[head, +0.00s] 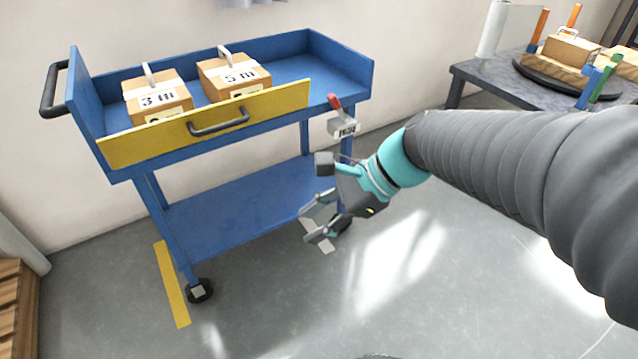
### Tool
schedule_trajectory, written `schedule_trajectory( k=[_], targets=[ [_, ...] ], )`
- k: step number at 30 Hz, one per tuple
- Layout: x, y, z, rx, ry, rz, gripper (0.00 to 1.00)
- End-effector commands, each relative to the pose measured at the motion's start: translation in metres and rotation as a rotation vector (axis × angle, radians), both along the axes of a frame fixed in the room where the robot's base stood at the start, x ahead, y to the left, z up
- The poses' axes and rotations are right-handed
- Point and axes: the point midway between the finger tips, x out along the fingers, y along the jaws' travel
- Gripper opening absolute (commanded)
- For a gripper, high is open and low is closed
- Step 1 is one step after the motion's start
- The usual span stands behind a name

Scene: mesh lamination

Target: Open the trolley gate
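The blue trolley (335,84) stands against the wall at the left. Its yellow gate (160,143) stands upright along the front of the top tray, with a dark bar handle (218,122) on its outer face. A red-tipped lever (334,101) rises from a small white labelled block (346,128) near the tray's front right corner; the label is too small to read surely. My gripper (315,220) is open with nothing visible between its fingers. In the picture it is below the lever and in front of the lower shelf, apart from the gate and handle.
Two cardboard boxes marked 3 m (160,98) and 5 m (238,74) sit in the tray behind the gate. A dark table (478,75) with a round stand stands at the back right. A wooden crate (18,310) is at lower left. The floor in front is clear.

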Motion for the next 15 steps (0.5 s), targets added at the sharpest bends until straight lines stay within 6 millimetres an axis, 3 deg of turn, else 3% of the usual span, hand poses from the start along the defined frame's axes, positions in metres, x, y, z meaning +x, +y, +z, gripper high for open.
schedule_trajectory(
  k=[11, 15],
  targets=[
    [-0.003, -0.0041, -0.0013, -0.024, -0.034, 0.025, 0.39],
    [-0.0044, -0.0012, -0.0005, -0.023, -0.033, 0.035, 0.09]
  ],
)
